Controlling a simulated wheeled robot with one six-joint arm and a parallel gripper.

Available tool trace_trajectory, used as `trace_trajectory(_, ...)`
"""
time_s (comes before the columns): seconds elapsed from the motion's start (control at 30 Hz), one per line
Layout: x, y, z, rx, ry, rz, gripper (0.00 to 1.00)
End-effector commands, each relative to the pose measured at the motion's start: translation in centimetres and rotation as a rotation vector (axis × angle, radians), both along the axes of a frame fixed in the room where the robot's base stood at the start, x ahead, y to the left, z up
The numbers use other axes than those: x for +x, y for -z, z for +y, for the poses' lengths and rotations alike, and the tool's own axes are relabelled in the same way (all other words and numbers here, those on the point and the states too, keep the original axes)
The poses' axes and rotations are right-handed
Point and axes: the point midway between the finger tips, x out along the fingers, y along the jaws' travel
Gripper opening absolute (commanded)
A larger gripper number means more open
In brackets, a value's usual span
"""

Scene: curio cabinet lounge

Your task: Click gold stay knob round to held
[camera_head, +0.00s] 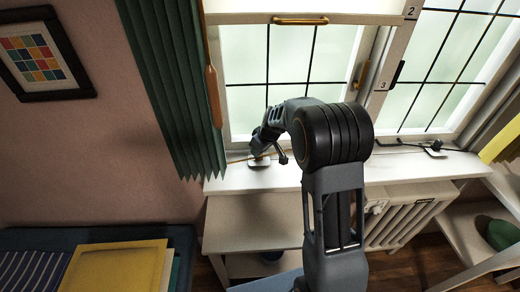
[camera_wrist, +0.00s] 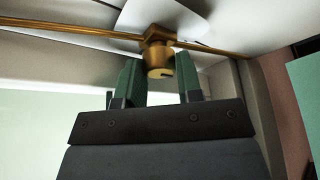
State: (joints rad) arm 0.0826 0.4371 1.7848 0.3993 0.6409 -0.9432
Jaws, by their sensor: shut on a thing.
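The gold stay knob (camera_wrist: 159,58) shows in the wrist view at the upper middle, on a thin gold rod (camera_wrist: 75,32) that runs across the picture. The knob has a short round end with a dark notch. My gripper (camera_wrist: 160,76) has its two green-padded fingers on either side of the knob and is shut on it. In the head view, my gripper (camera_head: 262,147) reaches down to the sill at the lower left corner of the left window. The knob is hidden or too small to make out there.
The green curtain (camera_head: 172,85) hangs close to the left of my gripper. The white sill (camera_head: 225,183) runs under the windows, with a small pale plate (camera_head: 259,163) by my gripper and a dark stay (camera_head: 435,147) at right. A radiator (camera_head: 402,222) stands below.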

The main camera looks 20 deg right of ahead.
Motion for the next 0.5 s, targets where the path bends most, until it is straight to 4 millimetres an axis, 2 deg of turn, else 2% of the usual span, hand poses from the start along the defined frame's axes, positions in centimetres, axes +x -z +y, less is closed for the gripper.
trace_trajectory(0.27,-0.04,-0.15,0.09,-0.001,0.135,-0.002,0.1)
trace_trajectory(0.5,-0.06,-0.22,0.21,0.0,0.351,-0.001,0.1)
